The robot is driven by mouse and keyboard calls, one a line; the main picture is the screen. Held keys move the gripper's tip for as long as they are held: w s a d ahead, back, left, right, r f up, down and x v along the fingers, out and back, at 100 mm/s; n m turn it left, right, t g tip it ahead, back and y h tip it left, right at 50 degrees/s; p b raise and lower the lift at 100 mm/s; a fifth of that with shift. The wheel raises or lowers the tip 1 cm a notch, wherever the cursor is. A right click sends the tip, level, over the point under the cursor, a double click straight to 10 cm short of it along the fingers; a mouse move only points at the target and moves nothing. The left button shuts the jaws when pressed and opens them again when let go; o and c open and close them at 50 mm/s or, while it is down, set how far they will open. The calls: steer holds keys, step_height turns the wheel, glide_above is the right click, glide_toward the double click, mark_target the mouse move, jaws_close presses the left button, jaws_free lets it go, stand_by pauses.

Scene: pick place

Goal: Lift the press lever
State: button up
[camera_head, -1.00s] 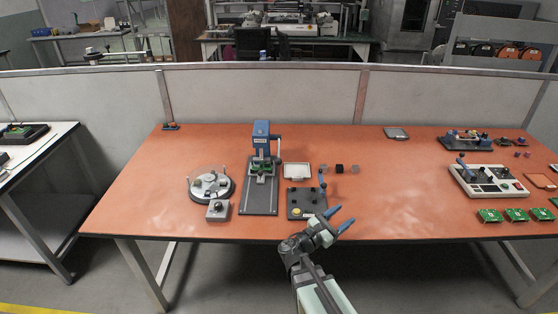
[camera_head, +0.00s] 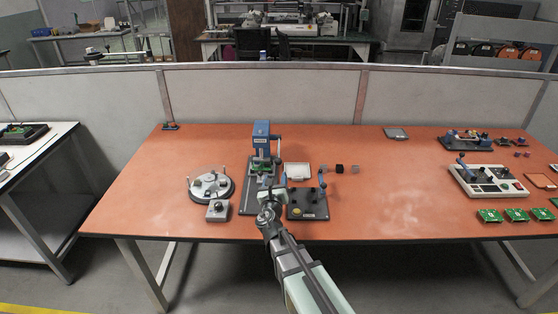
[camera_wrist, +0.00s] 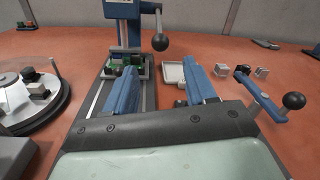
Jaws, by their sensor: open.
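The blue press (camera_head: 262,140) stands upright on a dark rail base at the middle of the table. Its lever, a grey arm with a dark ball knob (camera_wrist: 159,42), hangs down at the press's right side in the wrist view. A green circuit board (camera_wrist: 124,68) sits in the fixture under the press head. My gripper (camera_wrist: 160,85) is open and empty, its two blue fingers pointing toward the press. The knob lies ahead of the gap between the fingers, apart from them. In the head view my gripper (camera_head: 273,181) is in front of the press, over its base.
A round turntable fixture (camera_head: 211,186) and a grey box (camera_head: 218,210) stand left of the press. A pale tray (camera_wrist: 174,73) lies right of it. A dark plate with a ball-topped lever (camera_wrist: 293,101) is close on the right. Small cubes (camera_head: 340,169) lie farther right.

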mark_target(278, 163)
steer(key=w, duration=0.8)
steer(key=w+d, duration=0.1)
steer(key=w, duration=0.4)
steer(key=shift+s, duration=0.1)
jaws_close()
